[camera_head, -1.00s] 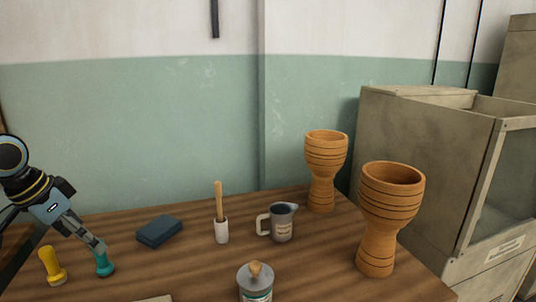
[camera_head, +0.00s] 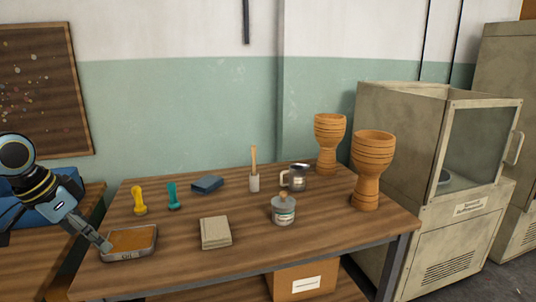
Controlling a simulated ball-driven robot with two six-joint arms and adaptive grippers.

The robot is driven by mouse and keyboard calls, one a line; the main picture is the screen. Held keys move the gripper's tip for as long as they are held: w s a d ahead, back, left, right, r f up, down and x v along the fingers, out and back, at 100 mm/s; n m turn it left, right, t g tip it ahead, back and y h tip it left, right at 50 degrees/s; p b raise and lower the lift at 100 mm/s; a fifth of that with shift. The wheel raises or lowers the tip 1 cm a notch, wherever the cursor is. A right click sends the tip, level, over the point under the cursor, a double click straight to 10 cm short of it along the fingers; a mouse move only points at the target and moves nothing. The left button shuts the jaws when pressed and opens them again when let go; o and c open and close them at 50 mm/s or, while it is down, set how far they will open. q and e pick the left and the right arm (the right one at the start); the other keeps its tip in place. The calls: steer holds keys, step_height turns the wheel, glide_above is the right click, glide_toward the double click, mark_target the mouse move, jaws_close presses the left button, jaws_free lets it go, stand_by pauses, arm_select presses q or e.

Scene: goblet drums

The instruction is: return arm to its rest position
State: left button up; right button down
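My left arm comes in from the left, and its gripper (camera_head: 104,246) is at the left edge of the wooden table, over the near-left rim of a shallow tray (camera_head: 130,255) with an orange-brown surface, labelled "OIL". The fingertips look close together and nothing shows between them, but I cannot tell whether they are fully shut. My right gripper is not in view. Two orange-brown goblet drums stand upright at the table's right end: a back one (camera_head: 328,144) and a front one (camera_head: 369,172).
A yellow tool (camera_head: 139,200), teal tool (camera_head: 174,197), blue block (camera_head: 207,184), brush holder (camera_head: 254,182), metal mug (camera_head: 295,178), jar (camera_head: 284,210) and beige cloth stack (camera_head: 216,232) stand on the table (camera_head: 330,232). A metal cabinet (camera_head: 440,190) stands right; a cardboard box (camera_head: 303,279) is below.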

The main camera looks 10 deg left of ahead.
arm_select(q)
steer(key=s+d+f+n+g, duration=0.1)
steer(key=s+d+f+n, duration=0.1)
steer(key=s+f, duration=0.7)
steer(key=s+d+f+n+g, duration=0.15)
steer(key=s+f, duration=0.45)
steer(key=f, duration=0.6)
steer(key=s+d+f+n+g, duration=0.1)
steer(key=s+d+f, duration=0.2)
steer(key=s+f, duration=0.6)
steer(key=s+d+f+y, duration=0.1)
steer(key=s+d+f, duration=0.3)
steer(key=s+f, duration=0.3)
steer(key=s+d+f+m+y, duration=0.1)
steer(key=s+d+f, duration=0.3)
steer(key=s+f, duration=0.4)
steer(key=s, duration=0.7)
steer(key=shift+d+f, duration=0.2)
steer(key=shift+d, duration=0.05)
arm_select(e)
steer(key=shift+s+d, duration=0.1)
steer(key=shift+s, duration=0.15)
arm_select(q)
steer(key=shift+g, duration=0.25)
